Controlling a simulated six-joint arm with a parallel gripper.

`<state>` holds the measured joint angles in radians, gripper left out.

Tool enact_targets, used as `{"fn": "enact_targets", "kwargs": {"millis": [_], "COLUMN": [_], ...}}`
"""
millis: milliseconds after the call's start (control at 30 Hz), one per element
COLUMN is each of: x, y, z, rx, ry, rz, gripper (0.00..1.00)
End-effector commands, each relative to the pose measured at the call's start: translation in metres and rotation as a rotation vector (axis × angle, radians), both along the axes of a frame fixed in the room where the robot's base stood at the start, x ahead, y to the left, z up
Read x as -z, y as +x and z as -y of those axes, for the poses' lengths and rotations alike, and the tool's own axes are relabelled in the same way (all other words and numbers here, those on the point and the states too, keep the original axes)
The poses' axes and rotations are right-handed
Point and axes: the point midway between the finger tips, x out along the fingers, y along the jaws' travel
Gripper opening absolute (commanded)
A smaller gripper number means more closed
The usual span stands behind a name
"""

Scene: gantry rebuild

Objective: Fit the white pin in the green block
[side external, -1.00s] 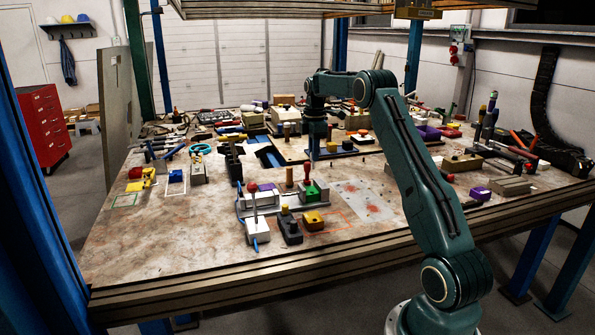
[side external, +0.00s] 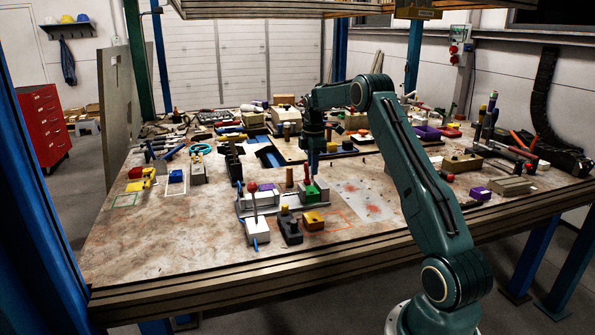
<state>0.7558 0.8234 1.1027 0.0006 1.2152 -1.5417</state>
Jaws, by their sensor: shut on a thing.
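The green block (side external: 312,190) sits in a grey-white fixture on the table, near the middle of the picture. My gripper (side external: 314,176) points straight down just above the green block. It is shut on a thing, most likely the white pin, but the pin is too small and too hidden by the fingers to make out. I cannot tell whether the held thing touches the block.
The table's front left is clear.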

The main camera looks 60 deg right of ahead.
Motion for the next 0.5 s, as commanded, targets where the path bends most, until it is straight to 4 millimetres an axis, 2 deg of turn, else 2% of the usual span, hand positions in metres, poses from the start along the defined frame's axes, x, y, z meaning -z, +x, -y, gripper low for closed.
{"fn": "enact_targets", "kwargs": {"millis": [500], "x": [0.013], "y": [0.000], "z": [0.000], "rx": [0.000], "ry": [0.001], "rz": [-0.001], "gripper": [0.00]}}
